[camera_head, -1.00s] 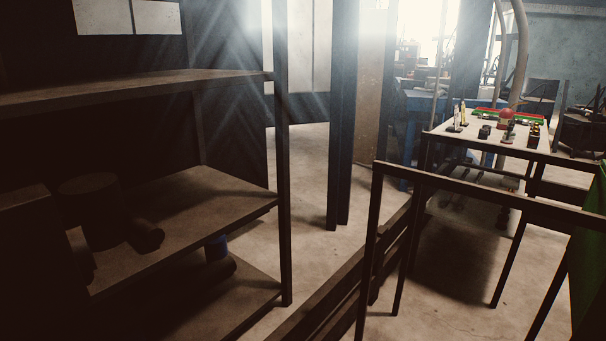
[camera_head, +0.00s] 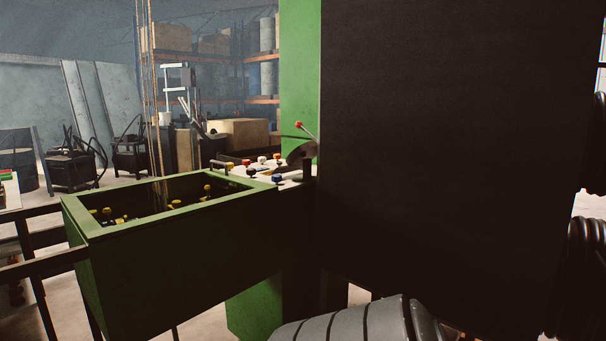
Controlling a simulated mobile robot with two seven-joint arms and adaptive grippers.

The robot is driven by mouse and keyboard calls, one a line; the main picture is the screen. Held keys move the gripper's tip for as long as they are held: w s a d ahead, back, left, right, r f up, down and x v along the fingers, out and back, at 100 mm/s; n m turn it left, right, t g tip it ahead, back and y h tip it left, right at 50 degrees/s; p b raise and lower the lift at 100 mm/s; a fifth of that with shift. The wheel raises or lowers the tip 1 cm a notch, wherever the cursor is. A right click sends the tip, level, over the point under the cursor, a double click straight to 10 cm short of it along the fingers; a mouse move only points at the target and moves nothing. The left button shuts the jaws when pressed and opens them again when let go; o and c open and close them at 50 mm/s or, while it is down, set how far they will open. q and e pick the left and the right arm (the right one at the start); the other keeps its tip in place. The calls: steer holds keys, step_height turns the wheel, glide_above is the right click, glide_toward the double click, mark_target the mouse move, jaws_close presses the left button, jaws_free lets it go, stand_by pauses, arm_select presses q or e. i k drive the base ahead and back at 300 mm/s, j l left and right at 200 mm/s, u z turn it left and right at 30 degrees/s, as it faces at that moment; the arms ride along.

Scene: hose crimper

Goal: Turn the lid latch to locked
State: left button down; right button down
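A green machine fills the middle of the view. Its open green bin (camera_head: 170,260) stands at the left, with yellow-topped parts inside. A tall green column (camera_head: 300,70) rises behind. A lever with a red knob (camera_head: 298,125) sticks up from a dark rounded part (camera_head: 300,152) beside a small panel with red, blue, white and yellow knobs (camera_head: 262,168). I cannot make out a lid latch or its position. Neither of my grippers is in view. A grey ribbed shape at the bottom looks like part of my arm.
A large dark panel (camera_head: 450,150) stands close and blocks much of the right side. Dark ribbed shapes (camera_head: 588,250) show at the right edge. A dark rail (camera_head: 40,265) runs at the left. Shelves with boxes (camera_head: 200,42) and dark stands (camera_head: 70,165) are farther back.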

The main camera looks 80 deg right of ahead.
mark_target(250, 172)
steer(key=z, duration=2.4)
